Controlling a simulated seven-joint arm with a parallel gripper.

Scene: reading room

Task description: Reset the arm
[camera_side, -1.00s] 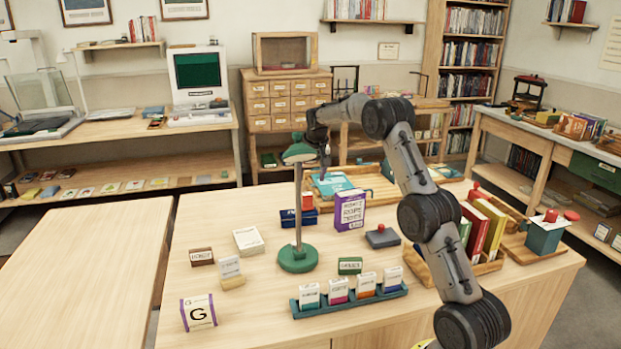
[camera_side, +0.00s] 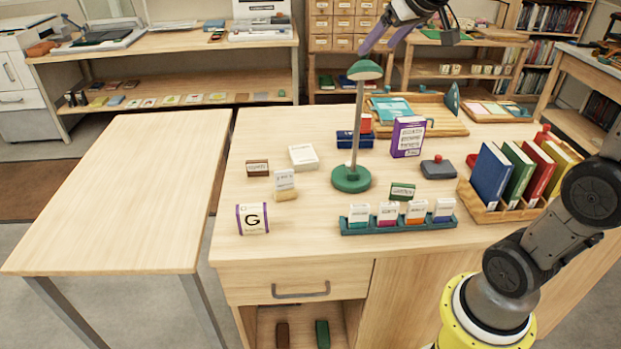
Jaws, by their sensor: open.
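My gripper (camera_side: 376,48) is at the top of the side view, cut close to the frame's upper edge. Its two prongs point down and left, apart, with nothing seen between them. It appears above and behind the green lamp (camera_side: 365,71) in the picture; its true distance from the lamp is hard to tell. My arm rises from the yellow-ringed base at lower right and leaves the frame at the right; its middle is out of view.
The worktable (camera_side: 290,228) bears a purple box (camera_side: 408,137), a teal rack (camera_side: 400,227) of small boxes, a G block (camera_side: 252,219) and a wooden holder (camera_side: 507,212) of upright books. A wooden tray (camera_side: 446,119) lies behind. The left table (camera_side: 125,190) is bare.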

